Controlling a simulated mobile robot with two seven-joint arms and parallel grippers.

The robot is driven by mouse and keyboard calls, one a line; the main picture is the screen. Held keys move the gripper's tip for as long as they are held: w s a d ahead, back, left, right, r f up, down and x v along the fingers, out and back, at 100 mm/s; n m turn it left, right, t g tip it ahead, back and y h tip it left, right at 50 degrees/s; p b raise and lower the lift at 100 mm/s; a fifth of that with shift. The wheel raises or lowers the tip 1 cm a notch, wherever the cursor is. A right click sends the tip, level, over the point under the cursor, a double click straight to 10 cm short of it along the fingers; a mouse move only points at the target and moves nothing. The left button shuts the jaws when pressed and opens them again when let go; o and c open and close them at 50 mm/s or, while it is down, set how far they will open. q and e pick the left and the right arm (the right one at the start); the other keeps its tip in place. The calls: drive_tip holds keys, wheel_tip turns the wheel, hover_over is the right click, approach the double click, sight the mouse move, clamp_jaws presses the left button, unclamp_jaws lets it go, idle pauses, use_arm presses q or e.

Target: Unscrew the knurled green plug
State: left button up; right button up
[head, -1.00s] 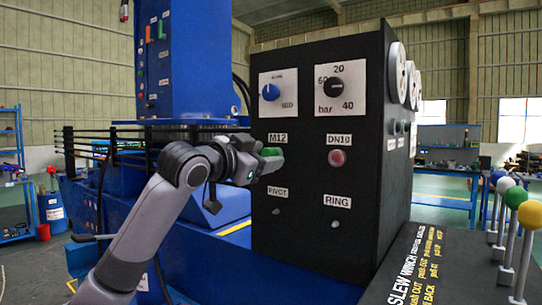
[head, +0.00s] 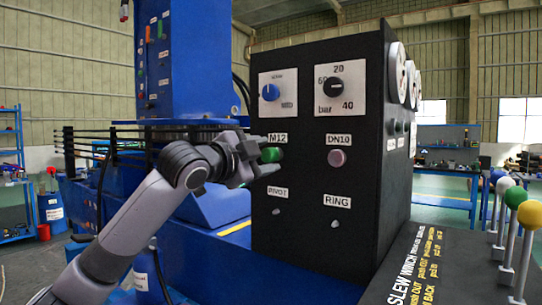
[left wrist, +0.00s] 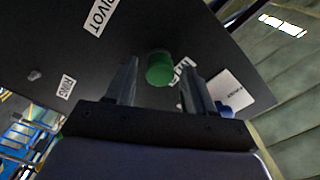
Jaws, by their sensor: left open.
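The green plug (head: 270,155) sits on the front of the black panel under the M12 label. In the left wrist view the plug (left wrist: 160,68) shows as a short green cylinder between and just beyond the fingertips. My left gripper (head: 264,158) is open in front of it, one finger above and one below in the head view. The left wrist view shows both fingers (left wrist: 160,80) apart, with a gap on each side of the plug. I cannot tell whether the tips reach past its front face. My right gripper is not in view.
A mauve plug (head: 337,158) sits under the DN10 label, to the right. Blue (head: 270,92) and black (head: 334,86) knobs are above. Small PIVOT and RING fittings (head: 335,224) are below. Ball-topped levers (head: 515,196) stand at the far right.

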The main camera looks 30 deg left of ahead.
use_arm(q)
clamp_jaws()
drive_tip(key=shift+s, duration=0.1)
idle(0.4)
drive_tip(key=n, duration=0.5)
drive_tip(key=shift+n, duration=0.3)
drive_tip(key=n, duration=0.3)
drive_tip(key=shift+f+n, duration=0.1)
drive_tip(key=shift+n, duration=0.2)
drive_tip(key=shift+s+a+b, duration=0.2)
drive_tip(key=shift+s+b, duration=0.25)
drive_tip(key=shift+s, duration=1.6)
